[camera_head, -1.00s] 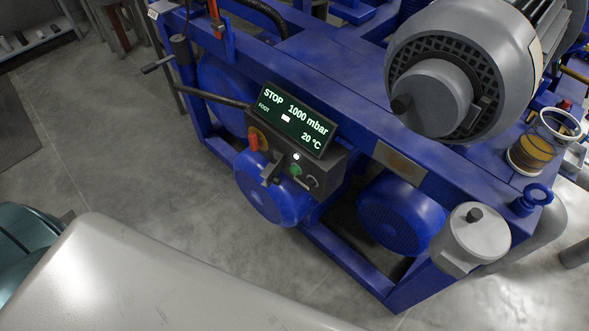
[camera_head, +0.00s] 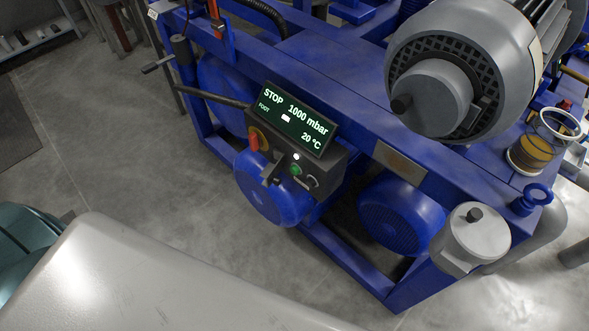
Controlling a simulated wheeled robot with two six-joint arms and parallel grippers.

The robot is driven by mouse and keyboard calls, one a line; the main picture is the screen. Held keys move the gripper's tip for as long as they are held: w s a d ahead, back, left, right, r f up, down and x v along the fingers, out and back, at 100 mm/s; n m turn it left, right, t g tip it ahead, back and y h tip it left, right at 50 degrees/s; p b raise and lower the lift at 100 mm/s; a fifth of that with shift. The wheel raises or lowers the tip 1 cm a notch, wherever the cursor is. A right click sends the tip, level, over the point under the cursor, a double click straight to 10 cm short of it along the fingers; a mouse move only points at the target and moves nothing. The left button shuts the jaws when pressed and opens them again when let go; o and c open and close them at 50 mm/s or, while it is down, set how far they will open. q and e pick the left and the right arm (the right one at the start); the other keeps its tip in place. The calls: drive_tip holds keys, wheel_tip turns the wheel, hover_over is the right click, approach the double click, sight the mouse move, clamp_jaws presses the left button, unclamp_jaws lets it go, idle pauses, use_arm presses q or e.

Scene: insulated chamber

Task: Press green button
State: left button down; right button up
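The green button (camera_head: 295,170) is a small round button on the front of a dark control box (camera_head: 318,171) on a blue machine. A small white light (camera_head: 296,156) shows just above it. A red-handled switch (camera_head: 253,140) on a yellow plate sits to its left. The display (camera_head: 292,119) above reads STOP, 1000 mbar and 20 °C. Neither of my grippers is in the picture.
The blue frame (camera_head: 345,262) carries a large grey motor (camera_head: 455,70), a blue motor (camera_head: 400,217) and a grey canister (camera_head: 474,235). A pale grey rounded surface (camera_head: 150,280) fills the lower left foreground. Open grey floor (camera_head: 110,150) lies left of the machine.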

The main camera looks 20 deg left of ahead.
drive_tip(key=shift+c, duration=0.2)
idle(0.6)
clamp_jaws()
idle(1.5)
